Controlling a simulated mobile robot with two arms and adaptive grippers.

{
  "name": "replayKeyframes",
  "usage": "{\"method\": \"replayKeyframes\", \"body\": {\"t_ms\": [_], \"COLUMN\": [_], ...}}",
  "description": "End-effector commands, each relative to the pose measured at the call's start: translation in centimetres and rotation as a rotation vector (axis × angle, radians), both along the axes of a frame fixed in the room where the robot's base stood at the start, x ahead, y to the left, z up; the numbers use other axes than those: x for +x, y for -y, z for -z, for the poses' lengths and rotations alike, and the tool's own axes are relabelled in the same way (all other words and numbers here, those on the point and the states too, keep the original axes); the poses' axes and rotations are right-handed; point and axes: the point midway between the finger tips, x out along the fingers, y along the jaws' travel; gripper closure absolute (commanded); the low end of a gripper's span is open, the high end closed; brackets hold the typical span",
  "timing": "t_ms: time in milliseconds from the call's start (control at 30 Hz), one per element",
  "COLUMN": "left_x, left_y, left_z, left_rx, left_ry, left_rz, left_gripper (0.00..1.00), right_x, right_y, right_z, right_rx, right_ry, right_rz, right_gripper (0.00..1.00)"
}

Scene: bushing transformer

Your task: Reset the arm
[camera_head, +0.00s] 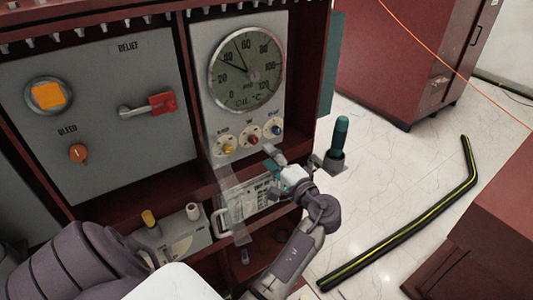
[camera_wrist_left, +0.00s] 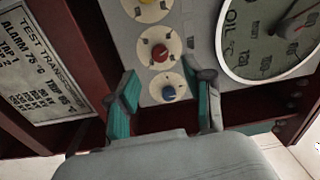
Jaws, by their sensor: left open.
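My left gripper (camera_head: 272,160) is open and empty, in front of the grey gauge panel, just below the blue knob (camera_head: 276,130) in the head view. In the left wrist view the open fingers (camera_wrist_left: 166,88) stand on either side of the blue knob (camera_wrist_left: 169,93); it does not look gripped. A red knob (camera_head: 253,139) and a yellow knob (camera_head: 229,148) sit left of it, under the round oil temperature gauge (camera_head: 246,69). The red knob also shows in the left wrist view (camera_wrist_left: 160,53). My right gripper is not in view.
The left panel has a red-handled lever (camera_head: 161,103), an orange knob (camera_head: 78,153) and an orange square button (camera_head: 48,95). A white label plate (camera_head: 245,197) is below the knobs. A teal-handled post (camera_head: 338,137) stands right of the gripper. A black-yellow hose (camera_head: 412,215) lies on the floor.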

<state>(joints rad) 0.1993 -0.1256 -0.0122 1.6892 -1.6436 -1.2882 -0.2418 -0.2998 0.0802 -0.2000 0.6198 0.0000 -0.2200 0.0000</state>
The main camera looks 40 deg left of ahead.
Motion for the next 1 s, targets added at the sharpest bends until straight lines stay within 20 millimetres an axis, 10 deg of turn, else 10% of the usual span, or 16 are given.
{"method": "replayKeyframes", "body": {"t_ms": [567, 733, 1000], "left_x": [0.4, 2.2, 1.1], "left_y": [0.2, 1.5, 5.9], "left_z": [1.3, 8.9, 27.1], "left_rx": [-0.013, -0.108, -0.406], "left_ry": [-0.021, -0.126, -0.329], "left_rz": [0.025, 0.162, 0.407], "left_gripper": [0.48, 0.48, 0.48], "right_x": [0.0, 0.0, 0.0], "right_y": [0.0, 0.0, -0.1], "right_z": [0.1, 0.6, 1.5], "right_rx": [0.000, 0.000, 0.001], "right_ry": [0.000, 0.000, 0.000], "right_rz": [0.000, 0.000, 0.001], "right_gripper": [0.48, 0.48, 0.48]}}
